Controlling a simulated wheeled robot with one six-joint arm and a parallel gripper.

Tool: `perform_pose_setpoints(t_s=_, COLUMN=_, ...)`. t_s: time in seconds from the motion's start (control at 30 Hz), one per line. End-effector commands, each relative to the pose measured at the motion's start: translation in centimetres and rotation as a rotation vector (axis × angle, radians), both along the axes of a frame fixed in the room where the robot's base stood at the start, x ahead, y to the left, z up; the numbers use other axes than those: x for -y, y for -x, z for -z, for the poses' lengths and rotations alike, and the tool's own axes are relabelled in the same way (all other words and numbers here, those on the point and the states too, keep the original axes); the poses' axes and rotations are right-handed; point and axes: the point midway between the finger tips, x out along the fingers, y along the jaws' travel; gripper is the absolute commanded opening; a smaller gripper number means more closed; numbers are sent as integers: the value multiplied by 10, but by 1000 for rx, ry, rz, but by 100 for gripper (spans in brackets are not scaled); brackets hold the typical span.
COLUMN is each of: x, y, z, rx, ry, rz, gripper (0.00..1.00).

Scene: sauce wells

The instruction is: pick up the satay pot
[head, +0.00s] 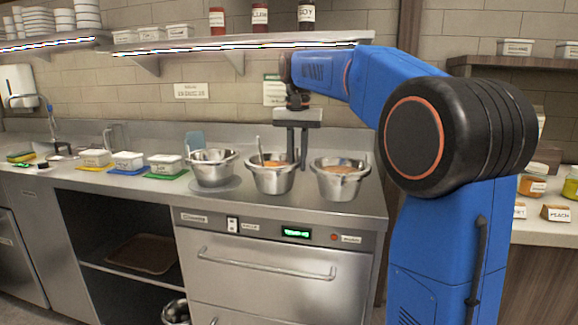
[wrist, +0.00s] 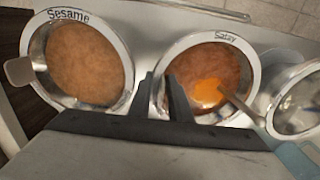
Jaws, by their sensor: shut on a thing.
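The satay pot (head: 272,181) is the middle of three steel pots on the counter, level with its neighbours. In the wrist view its rim is labelled "Satay" (wrist: 226,36), and it holds brown sauce with an orange patch and a ladle leaning on its right side. My gripper (head: 291,163) points down at the pot's right side in the head view. In the wrist view my gripper (wrist: 163,97) has one finger inside the pot and one outside, shut on the rim wall. The pot looks upright; I see no clear gap under it.
The sesame pot (head: 340,181) stands close on the right in the head view. White tubs on coloured mats (head: 168,175) lie further left. A shelf (head: 240,43) runs above.

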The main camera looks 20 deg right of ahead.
Motion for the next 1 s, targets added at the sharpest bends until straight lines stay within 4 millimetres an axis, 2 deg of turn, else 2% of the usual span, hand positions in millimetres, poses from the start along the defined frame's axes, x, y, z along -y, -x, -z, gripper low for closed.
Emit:
perform_pose_setpoints(t_s=0.17, x=1, y=0, z=-18, rx=1, ry=2, rz=1, gripper=0)
perform_pose_setpoints(t_s=0.4, x=0, y=-1, z=-58, rx=3, ry=1, rz=0, gripper=0)
perform_pose_setpoints(t_s=0.6, x=0, y=-1, z=-84, rx=3, ry=1, rz=0, gripper=0)
perform_pose_setpoints(t_s=0.8, x=0, y=0, z=-96, rx=2, ry=0, rz=0, gripper=0)
perform_pose_setpoints(t_s=1.0, x=0, y=0, z=-98, rx=1, ry=1, rz=0, gripper=0)
